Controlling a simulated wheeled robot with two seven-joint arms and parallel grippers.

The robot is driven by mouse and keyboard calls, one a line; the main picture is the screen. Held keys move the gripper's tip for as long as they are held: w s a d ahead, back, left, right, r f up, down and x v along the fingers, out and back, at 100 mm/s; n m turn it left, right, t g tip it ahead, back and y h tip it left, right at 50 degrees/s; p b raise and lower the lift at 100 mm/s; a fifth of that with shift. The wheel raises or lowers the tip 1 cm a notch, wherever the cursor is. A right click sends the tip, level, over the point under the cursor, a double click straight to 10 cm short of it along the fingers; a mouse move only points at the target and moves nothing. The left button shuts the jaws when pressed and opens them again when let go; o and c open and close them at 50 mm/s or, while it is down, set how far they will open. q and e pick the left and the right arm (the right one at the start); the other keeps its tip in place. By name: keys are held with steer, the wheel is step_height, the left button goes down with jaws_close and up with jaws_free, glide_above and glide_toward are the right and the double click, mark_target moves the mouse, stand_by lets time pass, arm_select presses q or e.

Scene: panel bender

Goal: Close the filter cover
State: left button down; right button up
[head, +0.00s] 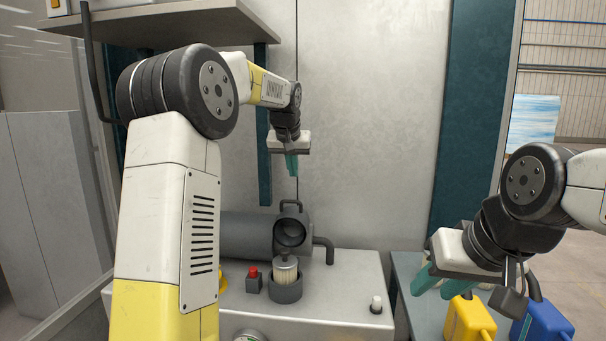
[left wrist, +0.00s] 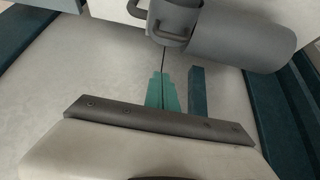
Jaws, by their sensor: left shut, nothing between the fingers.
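The grey filter housing (head: 250,236) is a horizontal cylinder on the bench by the back panel; it also shows in the left wrist view (left wrist: 245,35). Its right end shows a round dark opening (head: 290,233) with a loop handle (head: 290,204) above it. I cannot clearly separate the cover from the housing end or tell its angle. My left gripper (head: 291,166) is shut and empty, pointing down above the handle and apart from it; its closed teal fingers (left wrist: 161,92) show in the wrist view. My right gripper (head: 442,292) is open and empty at the right.
A pale filter cartridge (head: 285,269) stands in a dark cup (head: 286,291) before the housing. A red button (head: 253,272) is left of it. A bent pipe (head: 325,249) is right of the housing. Yellow (head: 468,320) and blue (head: 541,322) canisters stand below my right gripper.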

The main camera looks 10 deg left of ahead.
arm_select(q)
glide_above(294, 211)
steer(key=w, duration=0.4)
step_height(294, 211, down, 7)
steer(key=shift+s+a+r, duration=0.1)
steer(key=shift+r, duration=0.1)
steer(key=shift+s+f, duration=0.25)
steer(key=shift+s, duration=0.7)
steer(key=shift+s+f, duration=0.2)
steer(key=shift+s, duration=0.75)
